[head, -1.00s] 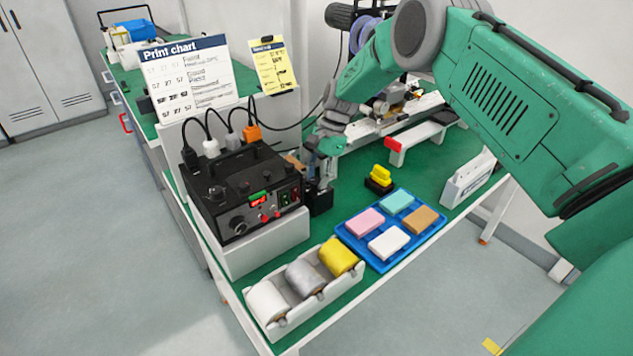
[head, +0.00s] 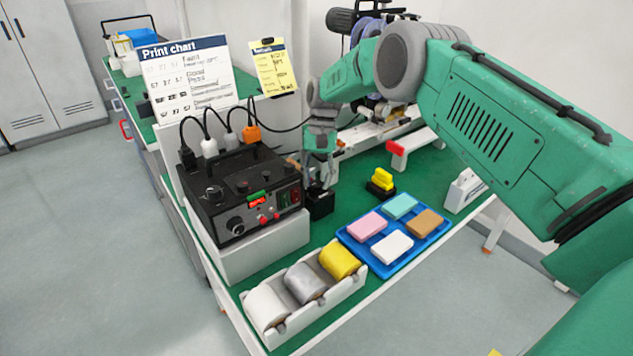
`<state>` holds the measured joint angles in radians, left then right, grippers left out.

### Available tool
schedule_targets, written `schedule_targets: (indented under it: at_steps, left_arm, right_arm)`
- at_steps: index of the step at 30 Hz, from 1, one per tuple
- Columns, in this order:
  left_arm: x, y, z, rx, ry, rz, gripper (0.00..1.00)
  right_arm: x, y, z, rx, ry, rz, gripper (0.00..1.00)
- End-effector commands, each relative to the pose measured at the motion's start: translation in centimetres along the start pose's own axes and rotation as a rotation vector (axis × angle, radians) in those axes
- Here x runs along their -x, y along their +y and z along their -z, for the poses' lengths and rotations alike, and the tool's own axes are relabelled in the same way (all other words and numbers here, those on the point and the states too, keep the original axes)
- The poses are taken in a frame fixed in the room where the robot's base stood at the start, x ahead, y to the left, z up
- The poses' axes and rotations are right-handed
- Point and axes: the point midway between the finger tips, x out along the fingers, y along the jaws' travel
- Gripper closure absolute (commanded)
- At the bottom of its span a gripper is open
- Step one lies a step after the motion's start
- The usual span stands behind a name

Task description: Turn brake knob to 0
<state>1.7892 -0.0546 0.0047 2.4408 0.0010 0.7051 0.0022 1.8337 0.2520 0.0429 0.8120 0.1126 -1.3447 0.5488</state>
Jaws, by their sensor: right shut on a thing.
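A black control box (head: 243,193) stands on a white block at the left of the green bench. Its front has a round dial (head: 235,225), red knobs and a lit red display; smaller knobs are on its top. My right gripper (head: 319,188) points down just right of this box, over a small black box (head: 320,205). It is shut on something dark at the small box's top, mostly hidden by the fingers. No brake label is readable, so I cannot tell the brake knob or its setting. My left gripper is not in view.
A blue tray (head: 379,262) with coloured blocks and a white holder (head: 304,323) with tape rolls stand in front. A yellow-and-black item (head: 382,182) sits right of the gripper. A print chart (head: 188,72) and yellow note (head: 273,67) stand behind the control box, with cables below.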

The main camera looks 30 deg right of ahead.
Motion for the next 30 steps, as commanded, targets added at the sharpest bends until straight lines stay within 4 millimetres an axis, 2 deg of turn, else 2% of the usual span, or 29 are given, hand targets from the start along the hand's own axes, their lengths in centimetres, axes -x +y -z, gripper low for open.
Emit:
schedule_targets:
  at_steps: [11, 12, 13, 14, 25, 30]
  left_arm:
    - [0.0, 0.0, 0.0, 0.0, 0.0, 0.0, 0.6]
    - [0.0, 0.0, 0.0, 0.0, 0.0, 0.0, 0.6]
    - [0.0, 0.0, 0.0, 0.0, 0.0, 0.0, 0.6]
    - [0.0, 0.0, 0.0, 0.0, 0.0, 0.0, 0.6]
    - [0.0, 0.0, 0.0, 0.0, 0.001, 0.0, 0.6]
    - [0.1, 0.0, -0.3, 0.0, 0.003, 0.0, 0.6]
  right_arm:
    - [0.5, -0.2, 0.2, 0.006, 0.013, 0.007, 1.0]
    - [0.5, -0.2, 0.2, 0.006, 0.014, 0.008, 0.65]
    - [0.5, -0.2, 0.2, 0.006, 0.013, 0.007, 0.54]
    - [0.5, -0.2, 0.2, 0.006, 0.012, 0.007, 0.52]
    - [0.2, -0.1, 0.1, 0.005, 0.005, 0.002, 0.52]
    - [1.8, -0.2, 0.1, 0.005, 0.008, 0.004, 0.52]
